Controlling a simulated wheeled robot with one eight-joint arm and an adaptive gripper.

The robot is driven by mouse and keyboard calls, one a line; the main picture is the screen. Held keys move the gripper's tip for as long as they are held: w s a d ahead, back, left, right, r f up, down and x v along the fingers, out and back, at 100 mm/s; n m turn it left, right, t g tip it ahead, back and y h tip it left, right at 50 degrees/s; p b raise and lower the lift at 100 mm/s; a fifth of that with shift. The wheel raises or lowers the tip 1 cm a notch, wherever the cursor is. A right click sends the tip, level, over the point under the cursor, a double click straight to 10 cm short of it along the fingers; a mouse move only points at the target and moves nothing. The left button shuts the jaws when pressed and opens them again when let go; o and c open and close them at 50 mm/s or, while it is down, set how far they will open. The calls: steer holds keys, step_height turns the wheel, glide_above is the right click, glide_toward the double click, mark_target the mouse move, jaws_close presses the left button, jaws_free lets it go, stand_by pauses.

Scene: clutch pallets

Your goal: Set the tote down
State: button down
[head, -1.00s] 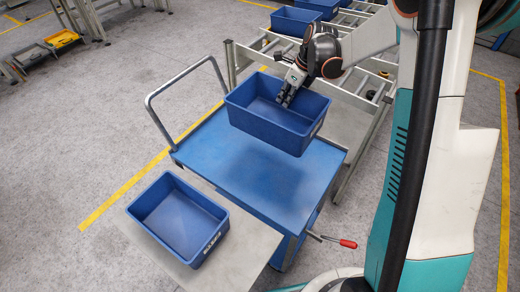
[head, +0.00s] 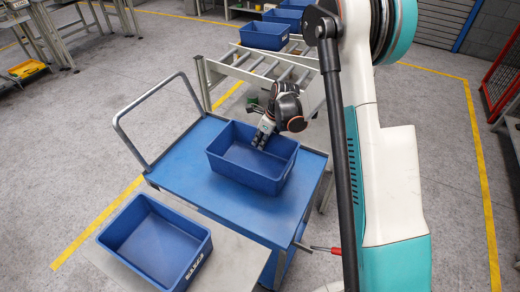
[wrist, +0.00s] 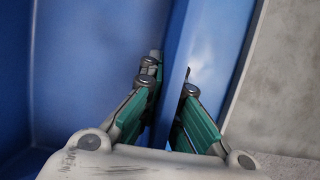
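The held blue tote (head: 240,176) is upright over the back right part of the blue cart top (head: 193,184). Its base looks at or very close to the cart's surface; I cannot tell for certain whether it touches. My gripper (head: 262,136) reaches down at the tote's far wall. In the wrist view my gripper (wrist: 171,80) has one green-padded finger on each side of the tote wall (wrist: 176,50), closed on it. The tote's inside looks empty.
A second empty blue tote (head: 188,265) sits on a grey table (head: 243,262) in front of the cart. The cart's push handle (head: 150,105) rises at the left. A roller conveyor (head: 240,68) with more blue totes (head: 264,36) stands behind.

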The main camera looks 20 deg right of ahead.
step_height(320, 180, down, 4)
steer(key=shift+r+b, duration=0.25)
steer(key=shift+b, duration=0.25)
steer(key=shift+r, duration=0.1)
steer(key=c, duration=2.3)
jaws_free()
steer(key=o, duration=0.5)
